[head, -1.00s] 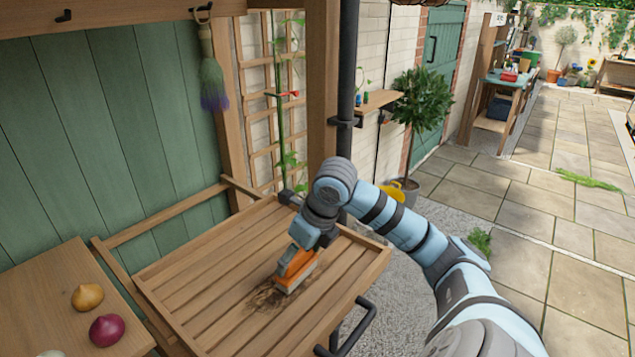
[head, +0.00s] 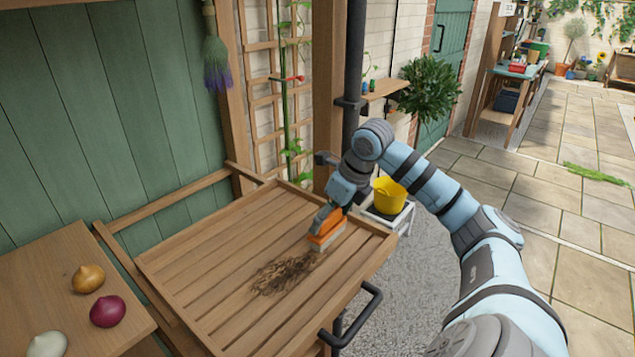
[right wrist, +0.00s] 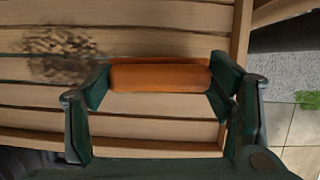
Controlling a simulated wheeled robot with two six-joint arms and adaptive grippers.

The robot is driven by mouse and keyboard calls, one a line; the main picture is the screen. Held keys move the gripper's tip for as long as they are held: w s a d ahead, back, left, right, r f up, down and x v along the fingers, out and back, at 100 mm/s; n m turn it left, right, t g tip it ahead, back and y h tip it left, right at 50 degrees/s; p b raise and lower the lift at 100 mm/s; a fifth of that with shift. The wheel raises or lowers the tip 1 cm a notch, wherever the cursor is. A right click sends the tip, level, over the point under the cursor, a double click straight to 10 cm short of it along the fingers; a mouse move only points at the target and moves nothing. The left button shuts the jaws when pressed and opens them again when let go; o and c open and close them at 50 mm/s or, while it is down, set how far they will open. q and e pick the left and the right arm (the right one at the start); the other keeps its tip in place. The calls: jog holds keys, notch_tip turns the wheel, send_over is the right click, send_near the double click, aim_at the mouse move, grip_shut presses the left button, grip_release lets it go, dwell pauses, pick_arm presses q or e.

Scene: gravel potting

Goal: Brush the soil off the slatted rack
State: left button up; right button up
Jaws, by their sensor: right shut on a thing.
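The slatted rack (head: 205,265) is a wooden tray-like frame with slats, in the middle of the head view. A dark patch of soil (head: 283,274) lies smeared on its slats, left of the brush; it also shows in the right wrist view (right wrist: 62,52). My right gripper (head: 330,222) is shut on an orange-backed brush (head: 326,236) with pale bristles. The brush is over the rack's right part, at or close to the slats; exact contact is unclear. In the right wrist view the fingers hold the orange back (right wrist: 160,77) from both sides. My left gripper is not in view.
A wooden table (head: 45,280) at left holds a yellow onion (head: 88,278), a red onion (head: 107,311) and a white onion (head: 47,345). A yellow bucket (head: 389,195) stands beyond the rack's right edge. A dark handle (head: 360,315) juts from the rack's front right.

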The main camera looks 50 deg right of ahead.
jog(key=shift+d, duration=0.45)
jog(key=shift+d+r, duration=0.15)
jog(key=shift+r, duration=0.15)
jog(key=shift+p, duration=0.5)
jog(key=shift+r+p, duration=2)
jog(key=shift+r, duration=1)
